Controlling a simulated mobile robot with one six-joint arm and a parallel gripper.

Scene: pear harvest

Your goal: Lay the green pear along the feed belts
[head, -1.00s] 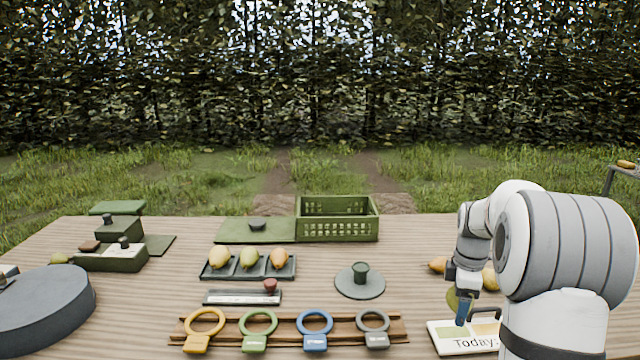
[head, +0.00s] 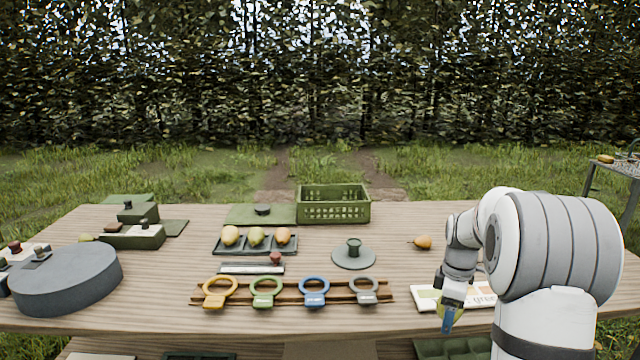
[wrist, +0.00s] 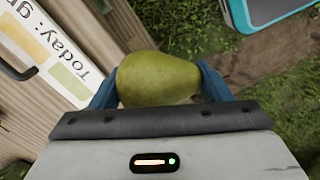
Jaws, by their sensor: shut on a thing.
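A green pear (wrist: 158,79) lies crosswise between the two blue fingers of my gripper (wrist: 160,88) in the wrist view. The gripper is shut on it. In the head view my gripper (head: 448,318) points down by the front edge of the table, at the right, beside the sign; the pear cannot be made out there. I cannot identify the feed belts for certain in either view.
A sign (head: 425,297) lies on the table (head: 330,220). A pear tray (head: 255,250), several ring-handled tools (head: 265,291), a green crate (head: 334,214), a grey round disc (head: 66,278) and an orange pear (head: 423,242) stand around. Grass lies below the table edge.

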